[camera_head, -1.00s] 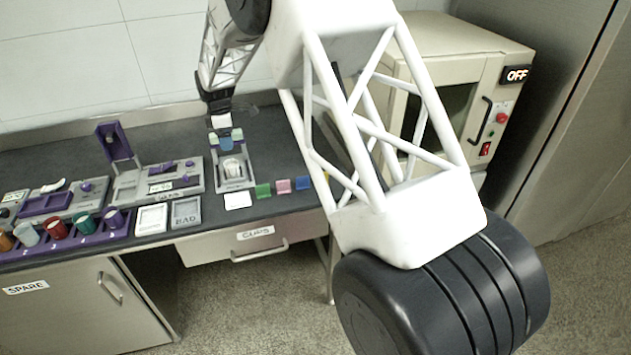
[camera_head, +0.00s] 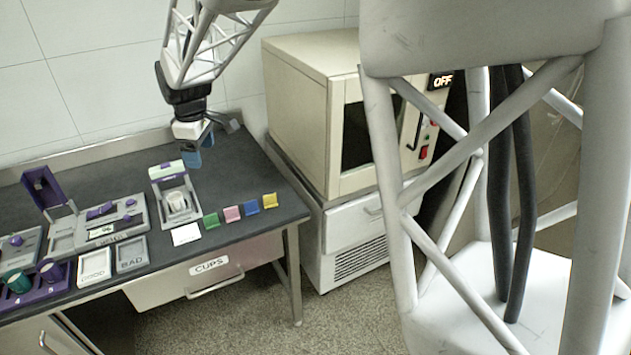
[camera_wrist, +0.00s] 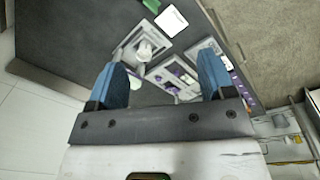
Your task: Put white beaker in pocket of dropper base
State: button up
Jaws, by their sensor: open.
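The white beaker (camera_head: 176,201) stands upright in the grey dropper base (camera_head: 192,212) on the dark table, seen in the head view. It also shows in the wrist view (camera_wrist: 143,50), between and beyond my fingertips. Whether it is seated in the pocket I cannot tell. The dropper's upright carries a pale green top (camera_head: 168,171). My gripper (camera_head: 192,158) has blue fingers and is above the table, behind and slightly right of the dropper base. In the wrist view my gripper (camera_wrist: 165,75) is open with nothing between its fingers.
A white card (camera_head: 186,235) and green, pink, blue and yellow blocks (camera_head: 233,214) line the table's front. GOOD (camera_head: 94,267) and BAD (camera_head: 131,253) trays lie left. A purple rack (camera_head: 40,287) holds coloured cups. A beige oven (camera_head: 300,110) stands right, marked OFF.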

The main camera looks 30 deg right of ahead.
jog(key=s+d+r+m, duration=0.3)
jog(key=s, duration=0.7)
jog(key=s+d+r+m, duration=0.3)
jog(key=s, duration=0.7)
jog(key=s+d+f+m, duration=0.1)
jog(key=s+f+m, duration=0.1)
jog(key=s, duration=0.7)
jog(key=s+d+f+m+t, duration=0.1)
jog(key=s+d+m, duration=0.1)
jog(key=s, duration=0.7)
jog(key=shift+f+m+t, duration=0.3)
jog(key=shift+f+m, duration=0.05)
jog(key=shift+m, duration=0.35)
